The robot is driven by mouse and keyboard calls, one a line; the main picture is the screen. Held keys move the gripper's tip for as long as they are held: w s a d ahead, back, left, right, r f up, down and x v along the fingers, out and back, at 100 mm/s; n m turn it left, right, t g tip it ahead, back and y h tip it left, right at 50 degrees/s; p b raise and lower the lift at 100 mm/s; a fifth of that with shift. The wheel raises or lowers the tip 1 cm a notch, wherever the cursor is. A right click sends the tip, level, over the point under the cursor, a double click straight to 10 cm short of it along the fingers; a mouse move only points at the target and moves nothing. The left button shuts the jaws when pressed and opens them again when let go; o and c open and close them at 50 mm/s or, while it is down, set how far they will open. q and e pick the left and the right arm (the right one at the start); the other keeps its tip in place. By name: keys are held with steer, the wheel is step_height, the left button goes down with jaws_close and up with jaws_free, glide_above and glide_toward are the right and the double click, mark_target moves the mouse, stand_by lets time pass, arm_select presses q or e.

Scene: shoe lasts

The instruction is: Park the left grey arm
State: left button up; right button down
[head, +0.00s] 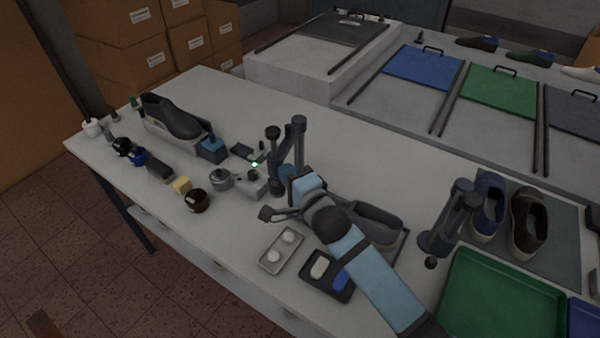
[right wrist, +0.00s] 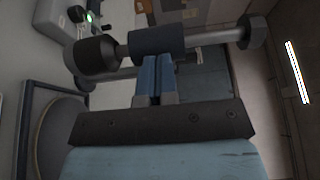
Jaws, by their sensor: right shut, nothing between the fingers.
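The left grey arm (head: 298,142) is a dark jointed post on the table, beside a small grey box with a green light (head: 254,182). In the right wrist view a grey bar with a dark knob and a blue-grey collar (right wrist: 157,40) lies across, just beyond my fingers. My right gripper (head: 300,181) is at the lower part of this arm, and its blue fingers (right wrist: 157,70) are together with nothing between them. Whether they touch the collar I cannot tell. A second grey arm (head: 455,215) stands at the right. My left gripper is not in view.
A dark shoe (head: 172,116) lies at the left, with small pots and bottles in front. A small tray (head: 282,250) and a dark tray (head: 320,286) lie near the front edge. A green tray (head: 500,300) is at the right. The table behind the left arm is clear.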

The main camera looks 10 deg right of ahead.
steer(key=a, duration=0.1)
steer(key=w+a, duration=0.1)
steer(key=a, duration=0.1)
steer(key=shift+w+a, duration=0.4)
